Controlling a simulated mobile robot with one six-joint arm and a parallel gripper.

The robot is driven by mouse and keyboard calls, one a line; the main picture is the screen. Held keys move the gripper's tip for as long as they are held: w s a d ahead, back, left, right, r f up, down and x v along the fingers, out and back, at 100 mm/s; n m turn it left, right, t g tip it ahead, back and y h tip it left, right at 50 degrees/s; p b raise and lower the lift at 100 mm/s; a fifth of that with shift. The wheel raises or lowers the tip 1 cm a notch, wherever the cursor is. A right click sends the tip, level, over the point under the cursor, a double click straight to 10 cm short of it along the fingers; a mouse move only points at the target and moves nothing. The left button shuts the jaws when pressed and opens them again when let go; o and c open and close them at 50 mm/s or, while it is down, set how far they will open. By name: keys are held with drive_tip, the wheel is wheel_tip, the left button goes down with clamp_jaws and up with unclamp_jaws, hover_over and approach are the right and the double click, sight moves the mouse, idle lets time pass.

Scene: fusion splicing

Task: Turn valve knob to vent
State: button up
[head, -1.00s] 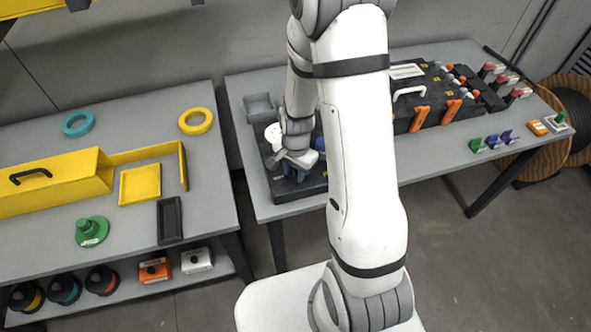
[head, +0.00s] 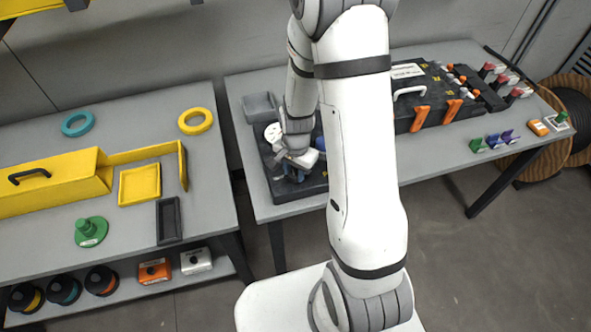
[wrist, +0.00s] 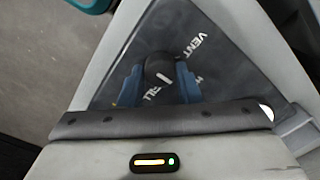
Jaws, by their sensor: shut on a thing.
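The valve knob (wrist: 160,70) is dark and rounded, with a white pointer line, in the middle of the wrist view. It stands on a dark panel (wrist: 125,50) with white lettering; "VENT" reads at the upper right, and other words are partly covered. My gripper (wrist: 160,82) is shut on the knob, with one blue finger on each side of it. In the head view my gripper (head: 293,172) is low over the dark base unit (head: 283,193) on the middle table; the knob is hidden there.
A grey tray (head: 260,106) stands behind the base unit. A black case (head: 425,100) with orange latches lies to the right. A gap separates the tables.

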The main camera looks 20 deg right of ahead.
drive_tip(key=shift+s+f+n+b, duration=0.1)
drive_tip(key=shift+f+n+b, duration=0.05)
drive_tip(key=shift+n+b, duration=0.3)
drive_tip(key=shift+f+n+b, duration=0.1)
drive_tip(key=shift+n+b, duration=0.6)
drive_tip(key=shift+n, duration=0.25)
drive_tip(key=n+b, duration=0.1)
drive_tip(key=n, duration=0.1)
drive_tip(key=shift+n+b, duration=0.35)
drive_tip(key=shift+n, duration=0.05)
drive_tip(key=n+b, duration=0.2)
drive_tip(key=n, duration=0.3)
drive_tip(key=shift+n+g, duration=0.3)
drive_tip(key=shift+s+b, duration=0.1)
drive_tip(key=shift+b, duration=0.2)
drive_tip(key=o, duration=1)
drive_tip(key=shift+r, duration=0.2)
